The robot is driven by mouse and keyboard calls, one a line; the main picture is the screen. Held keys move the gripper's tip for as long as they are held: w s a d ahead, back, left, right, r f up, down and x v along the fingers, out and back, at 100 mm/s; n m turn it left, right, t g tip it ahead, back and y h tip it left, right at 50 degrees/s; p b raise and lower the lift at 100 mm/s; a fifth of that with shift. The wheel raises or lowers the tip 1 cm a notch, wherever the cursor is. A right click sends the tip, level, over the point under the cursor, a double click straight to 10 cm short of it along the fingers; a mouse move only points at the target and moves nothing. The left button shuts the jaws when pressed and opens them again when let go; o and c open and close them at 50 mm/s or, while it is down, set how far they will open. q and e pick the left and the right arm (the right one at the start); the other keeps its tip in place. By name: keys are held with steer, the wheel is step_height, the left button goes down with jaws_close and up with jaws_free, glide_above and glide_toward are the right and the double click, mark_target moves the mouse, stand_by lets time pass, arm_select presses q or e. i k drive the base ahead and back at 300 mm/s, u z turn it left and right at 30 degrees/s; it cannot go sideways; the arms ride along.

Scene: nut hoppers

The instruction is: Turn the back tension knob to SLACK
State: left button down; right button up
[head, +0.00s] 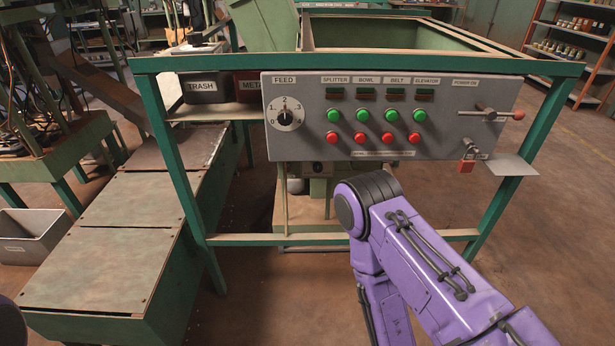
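No knob marked as a tension knob and no SLACK mark can be made out in the head view. The one clear rotary knob is the FEED dial (285,118), white with a dark pointer, at the left of the grey control panel (440,135). A small dark-knobbed part (317,168) shows just under the panel, too small to identify. My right arm comes in from the lower right and bends down in front of the frame, and its gripper is out of view. My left gripper is out of view too.
Green buttons (362,115) and red buttons (360,138) fill the panel's middle. A power lever (490,114) and a red padlock (466,166) are at its right. A green frame (167,165) surrounds it. A long low bench (105,255) stands left. Floor is open at right.

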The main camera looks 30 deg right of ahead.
mark_target(317, 167)
steer(key=z, duration=1.1)
steer(key=i, duration=0.95)
steer(key=u, duration=0.8)
